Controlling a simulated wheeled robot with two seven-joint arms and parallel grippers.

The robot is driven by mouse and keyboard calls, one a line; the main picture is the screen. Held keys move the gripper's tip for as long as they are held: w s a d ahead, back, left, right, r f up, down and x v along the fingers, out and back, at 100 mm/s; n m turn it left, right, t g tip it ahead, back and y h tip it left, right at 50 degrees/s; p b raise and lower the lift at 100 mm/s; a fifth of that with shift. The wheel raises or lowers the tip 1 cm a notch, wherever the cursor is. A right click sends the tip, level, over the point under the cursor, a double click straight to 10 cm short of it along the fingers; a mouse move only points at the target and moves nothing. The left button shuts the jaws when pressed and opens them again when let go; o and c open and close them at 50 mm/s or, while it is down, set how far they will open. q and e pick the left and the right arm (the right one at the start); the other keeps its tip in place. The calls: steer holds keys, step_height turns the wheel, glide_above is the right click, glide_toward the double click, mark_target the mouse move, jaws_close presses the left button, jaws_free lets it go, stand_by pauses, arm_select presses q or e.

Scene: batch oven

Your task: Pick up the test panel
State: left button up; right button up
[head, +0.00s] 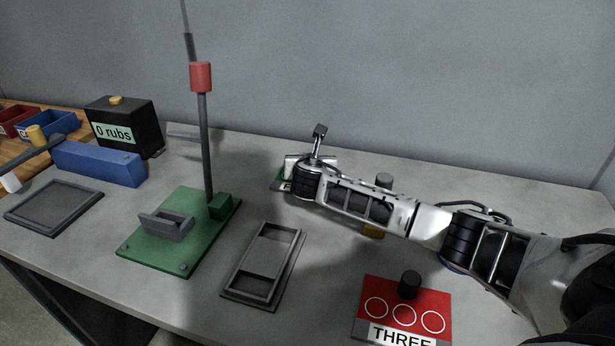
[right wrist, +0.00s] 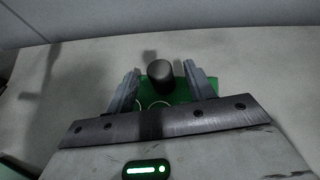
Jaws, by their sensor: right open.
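No piece is plainly marked as the test panel. A grey frame (head: 291,265) in the middle of the table in the head view has a lighter flat plate (head: 264,257) across its middle, and I cannot tell whether that is the panel. My right gripper (right wrist: 161,80) is open in the right wrist view. Its fingers stand either side of a dark round knob (right wrist: 160,73) on a green plate (right wrist: 180,95) with pale rings. A gap shows between each finger and the knob. In the head view my right wrist hides most of that plate. My left gripper is out of view.
A green base (head: 150,252) with a tall rod (head: 206,150) stands left of centre. A red plate (head: 375,292) marked THREE lies at the front. A black "0 rubs" box (head: 140,112), a blue block (head: 95,165) and an empty grey tray (head: 55,205) are at left.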

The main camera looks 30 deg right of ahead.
jaws_close()
steer(key=shift+r, duration=0.1)
